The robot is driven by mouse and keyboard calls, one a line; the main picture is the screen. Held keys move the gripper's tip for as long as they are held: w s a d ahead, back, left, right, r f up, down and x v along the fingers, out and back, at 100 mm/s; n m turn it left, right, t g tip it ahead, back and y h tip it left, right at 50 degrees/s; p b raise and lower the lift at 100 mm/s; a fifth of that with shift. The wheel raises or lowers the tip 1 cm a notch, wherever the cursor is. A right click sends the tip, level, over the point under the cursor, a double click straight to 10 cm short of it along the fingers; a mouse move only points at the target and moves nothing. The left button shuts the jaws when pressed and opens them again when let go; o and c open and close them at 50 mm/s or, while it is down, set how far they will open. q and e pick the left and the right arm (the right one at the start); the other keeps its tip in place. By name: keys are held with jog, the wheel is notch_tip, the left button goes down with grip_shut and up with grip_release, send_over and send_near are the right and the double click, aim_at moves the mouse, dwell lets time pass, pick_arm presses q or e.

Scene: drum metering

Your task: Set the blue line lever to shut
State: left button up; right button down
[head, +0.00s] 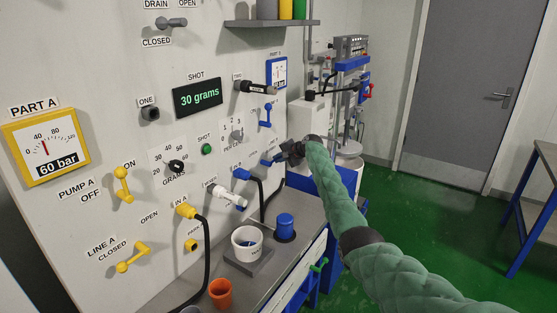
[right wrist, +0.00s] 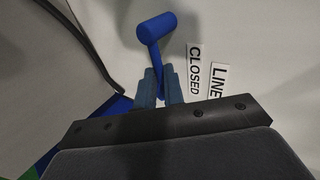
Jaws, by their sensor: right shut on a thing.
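The blue line lever (head: 267,161) is on the wall panel, low at its right side, partly hidden by my right gripper in the head view. In the right wrist view, the lever (right wrist: 155,28) shows a thick round end and a thin bar running down between my fingers. My right gripper (head: 284,157) is shut on the lever's bar; its fingertips also show in the right wrist view (right wrist: 159,88). A CLOSED label (right wrist: 195,70) and a LINE label (right wrist: 217,80) lie just right of the lever there. My left gripper is not in view.
Another blue lever (head: 266,115) is above on the panel. Green floor is open at right.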

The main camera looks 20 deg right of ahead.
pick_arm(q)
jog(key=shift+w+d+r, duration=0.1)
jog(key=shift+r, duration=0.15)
pick_arm(e)
jog(key=shift+d, duration=0.15)
jog(key=shift+m, duration=0.3)
jog(key=c, duration=1.5)
grip_release()
jog(key=shift+w+d+f, duration=0.1)
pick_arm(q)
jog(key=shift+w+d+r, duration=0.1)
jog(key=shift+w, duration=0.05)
pick_arm(e)
jog(key=shift+f, duration=0.1)
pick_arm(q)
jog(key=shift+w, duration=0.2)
